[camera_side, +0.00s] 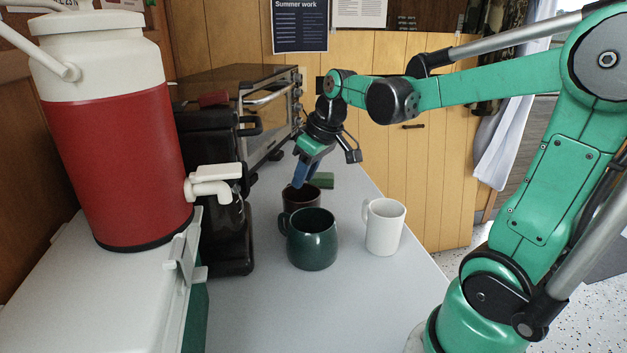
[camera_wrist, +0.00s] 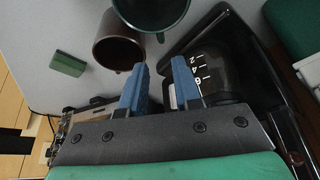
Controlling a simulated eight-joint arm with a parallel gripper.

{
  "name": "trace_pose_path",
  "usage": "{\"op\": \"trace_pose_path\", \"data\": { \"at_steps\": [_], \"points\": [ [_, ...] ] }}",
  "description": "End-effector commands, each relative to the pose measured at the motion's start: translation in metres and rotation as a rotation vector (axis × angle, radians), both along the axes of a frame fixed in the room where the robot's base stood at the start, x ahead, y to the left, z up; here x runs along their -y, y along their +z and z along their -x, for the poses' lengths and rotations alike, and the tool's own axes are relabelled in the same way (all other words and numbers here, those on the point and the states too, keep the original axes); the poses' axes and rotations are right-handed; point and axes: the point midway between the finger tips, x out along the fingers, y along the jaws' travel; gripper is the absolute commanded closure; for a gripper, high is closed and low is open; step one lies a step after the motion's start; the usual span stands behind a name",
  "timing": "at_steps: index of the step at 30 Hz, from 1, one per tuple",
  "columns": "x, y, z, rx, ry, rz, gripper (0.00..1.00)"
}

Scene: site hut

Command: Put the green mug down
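The green mug (camera_side: 312,245) stands upright on the grey counter (camera_side: 330,300), with its handle toward the left. Its lower edge and handle show at the top of the wrist view (camera_wrist: 150,22). My gripper (camera_side: 300,186) points down at the far side of the brown mug (camera_side: 301,197), which stands just behind the green mug. In the wrist view, my blue fingers (camera_wrist: 160,66) are apart with nothing held between them. The brown mug (camera_wrist: 112,50) is close to the left finger there. My gripper is apart from the green mug.
A white mug (camera_side: 386,228) stands right of the green one. A green block (camera_side: 322,180) lies behind the brown mug. A black coffee maker (camera_side: 215,190), an oven (camera_side: 268,105) and a red drinks cooler (camera_side: 118,165) line the left. The front counter is clear.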

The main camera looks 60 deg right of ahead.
Motion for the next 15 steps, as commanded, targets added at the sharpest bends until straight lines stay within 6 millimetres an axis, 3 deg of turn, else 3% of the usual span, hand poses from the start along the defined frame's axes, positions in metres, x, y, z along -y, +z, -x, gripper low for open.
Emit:
{"op": "trace_pose_path", "data": {
  "at_steps": [4, 9, 15],
  "points": [
    [-0.018, 0.004, 0.007, 0.022, 0.002, 0.01, 0.72],
    [-0.067, 0.0, 0.028, 0.111, 0.005, 0.025, 0.72],
    [-0.102, -0.012, 0.048, 0.209, 0.006, 0.009, 0.7]
  ]
}}
